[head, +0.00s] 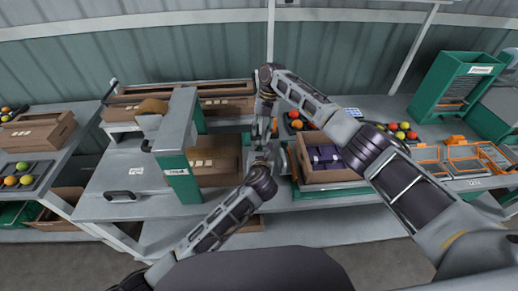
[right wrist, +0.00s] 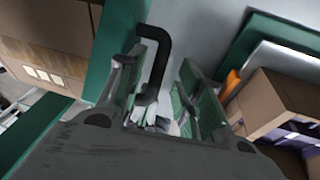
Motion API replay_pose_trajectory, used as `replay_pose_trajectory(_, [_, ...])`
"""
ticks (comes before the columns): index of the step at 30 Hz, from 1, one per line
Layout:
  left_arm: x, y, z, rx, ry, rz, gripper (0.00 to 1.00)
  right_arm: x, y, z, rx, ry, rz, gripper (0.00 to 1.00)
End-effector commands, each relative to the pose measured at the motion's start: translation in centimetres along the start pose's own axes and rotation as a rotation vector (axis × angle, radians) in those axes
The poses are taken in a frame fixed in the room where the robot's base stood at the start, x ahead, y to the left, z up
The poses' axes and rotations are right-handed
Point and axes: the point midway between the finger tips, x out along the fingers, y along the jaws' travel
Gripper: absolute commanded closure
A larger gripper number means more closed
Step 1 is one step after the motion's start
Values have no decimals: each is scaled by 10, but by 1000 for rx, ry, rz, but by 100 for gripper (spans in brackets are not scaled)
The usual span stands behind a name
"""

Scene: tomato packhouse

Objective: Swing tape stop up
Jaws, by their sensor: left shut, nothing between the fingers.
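A dark bent bar (right wrist: 154,62), which looks like the tape stop, shows in the right wrist view. It rises between the fingers of my right gripper (right wrist: 160,85) and bends over to the left at its top. The fingers stand apart, and the bar is closer to the left finger; I cannot tell whether they touch. In the head view my right gripper (head: 265,128) points down beside the green and grey case-sealer arch (head: 180,140). My left gripper (head: 262,158) is just below it, shut and empty. The bar is hidden by the arms in the head view.
An open carton (head: 310,176) with purple inserts stands right of the grippers. Another carton (head: 215,178) sits within the arch. Tomato trays (head: 402,132) and orange-edged frames lie on the bench to the right. The grey table left of the arch is mostly clear.

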Motion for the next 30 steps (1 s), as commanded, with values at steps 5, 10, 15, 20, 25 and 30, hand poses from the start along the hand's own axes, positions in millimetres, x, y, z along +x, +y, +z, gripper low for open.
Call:
replay_pose_trajectory(5, [0,0,0,0,1,0,100,-23,0,0,0,-1,0,65])
replay_pose_trajectory(10, [0,0,0,0,1,0,100,-49,0,0,0,0,0,65])
replay_pose_trajectory(15, [0,0,0,0,1,0,100,-74,0,0,0,0,-1,65])
replay_pose_trajectory(20, [0,0,0,0,1,0,100,-92,0,0,-1,1,-1,65])
replay_pose_trajectory(25, [0,0,0,0,1,0,100,-103,0,0,0,1,-1,65])
replay_pose_trajectory(30, [0,0,0,0,1,0,100,-105,0,0,0,2,-1,65])
